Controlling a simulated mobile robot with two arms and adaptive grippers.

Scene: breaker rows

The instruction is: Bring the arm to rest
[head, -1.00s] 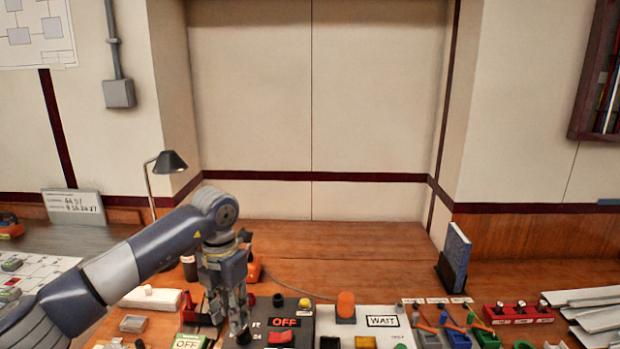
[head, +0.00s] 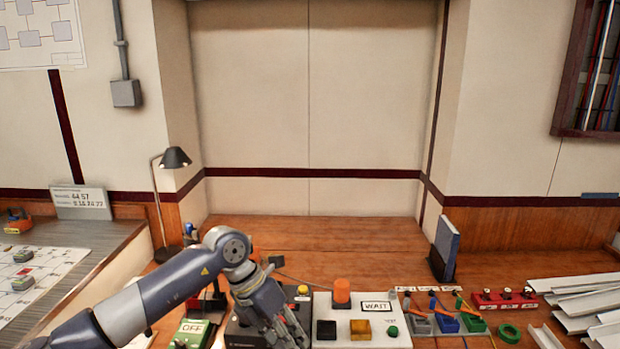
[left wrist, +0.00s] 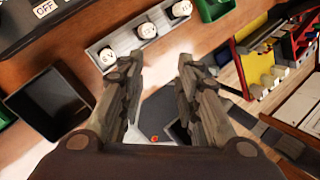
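My left arm (head: 170,287) comes in from the lower left in the head view, its elbow joint raised above the bench. My left gripper (head: 288,338) points down and to the right, in front of a dark control box (head: 240,332) and beside a white WAIT panel (head: 376,330). In the left wrist view my left gripper (left wrist: 158,75) has its two fingers spread apart with nothing between them. In the head view it covers much of the dark box; whether it touches the box cannot be told. My right gripper is in neither view.
A green OFF box (head: 190,333) and a desk lamp (head: 172,158) stand on the left. The WAIT panel carries an orange knob (head: 342,290). Coloured blocks, a red rack (head: 503,300) and white trunking (head: 590,300) lie right. The back of the bench (head: 320,235) is clear.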

